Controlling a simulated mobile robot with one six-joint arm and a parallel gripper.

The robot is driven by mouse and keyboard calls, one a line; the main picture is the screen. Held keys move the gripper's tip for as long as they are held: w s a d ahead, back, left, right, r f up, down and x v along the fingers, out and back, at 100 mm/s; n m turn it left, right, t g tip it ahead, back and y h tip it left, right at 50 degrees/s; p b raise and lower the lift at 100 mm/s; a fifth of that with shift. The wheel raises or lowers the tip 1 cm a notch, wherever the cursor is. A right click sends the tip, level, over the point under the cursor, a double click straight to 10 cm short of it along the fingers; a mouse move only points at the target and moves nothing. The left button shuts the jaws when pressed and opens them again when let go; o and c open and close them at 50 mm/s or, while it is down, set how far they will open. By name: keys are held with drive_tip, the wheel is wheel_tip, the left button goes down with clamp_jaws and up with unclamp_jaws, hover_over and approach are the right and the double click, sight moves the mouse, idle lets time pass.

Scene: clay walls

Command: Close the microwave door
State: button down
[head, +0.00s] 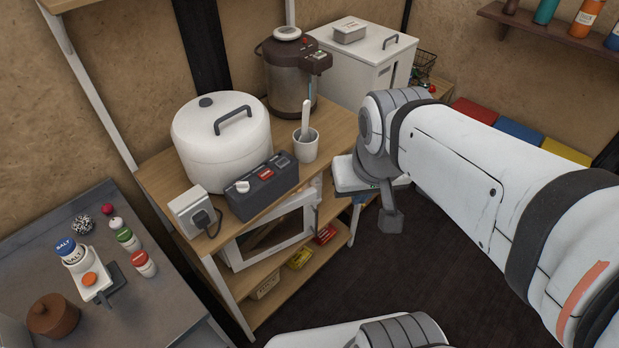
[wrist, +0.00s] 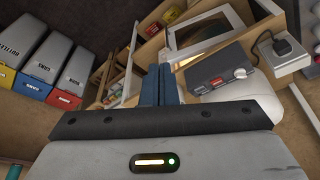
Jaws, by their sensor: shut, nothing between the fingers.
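The microwave door (head: 268,238), a white frame around a dark window, shows under the wooden counter, partly hidden by the counter top. It seems to stand ajar, but its exact angle is unclear. In the wrist view the white-framed door (wrist: 207,28) is at the top, right of the fingers. My gripper (head: 358,198) is to the right of the door in the head view, partly hidden by my own wrist. In the wrist view my gripper's two blue fingers (wrist: 160,85) are together and empty. They appear apart from the door.
A white cooker (head: 190,150), a dark grey box (head: 265,188), a cup (head: 306,150) and a dispenser (head: 292,80) stand on the counter. Small boxes (head: 300,257) lie on the lower shelf. Labelled bins (wrist: 45,65) stand left in the wrist view. Dark floor (head: 370,275) is open before the shelf.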

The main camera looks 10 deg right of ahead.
sight(316, 217)
drive_tip(key=w+f+b, duration=0.8)
drive_tip(key=f+b, duration=0.1)
drive_tip(key=f, duration=0.5)
drive_tip(key=w+a+f+m+b, duration=0.1)
drive_tip(key=w+f+b, duration=0.7)
drive_tip(key=f, duration=0.6)
drive_tip(key=w+a+f+m+t+b, duration=0.1)
drive_tip(key=w+f+b, duration=0.7)
drive_tip(key=f+b, duration=0.3)
drive_tip(key=shift+w+a+f+h+b, duration=0.1)
drive_tip(key=shift+w+f+h+b, duration=0.1)
drive_tip(key=shift+f, duration=0.7)
drive_tip(key=shift+w+a+f+h+b, duration=0.1)
drive_tip(key=shift+f+h+b, duration=0.1)
drive_tip(key=shift+f, duration=0.7)
drive_tip(key=shift+w, duration=0.45)
drive_tip(key=shift+w+d+m, duration=0.1)
drive_tip(key=shift+d+m, duration=0.05)
drive_tip(key=shift+m, duration=0.15)
